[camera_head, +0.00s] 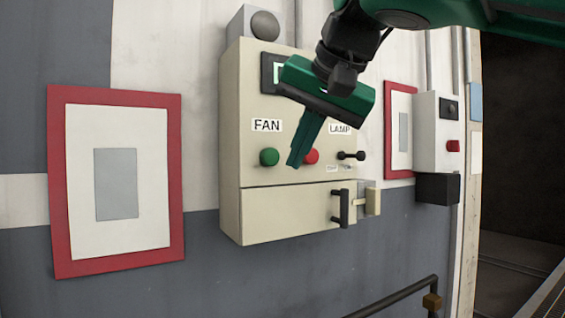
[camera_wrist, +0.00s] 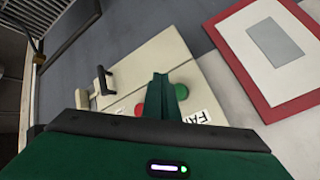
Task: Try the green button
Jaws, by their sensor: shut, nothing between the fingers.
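The green button (camera_head: 269,157) is a round knob below the FAN label on the cream control box (camera_head: 232,130). In the wrist view the shut fingers (camera_wrist: 158,78) stand between the green button (camera_wrist: 181,92) and the red button (camera_wrist: 139,109) and overlap part of the green one. I cannot tell the gap between fingertips and panel.
A small black lever (camera_head: 351,155) sits right of the red button. A black handle (camera_head: 341,207) and a latch stick out from the box's lower door. Red-framed panels hang left (camera_head: 75,190) and right. A dark rail (camera_head: 400,295) runs below right.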

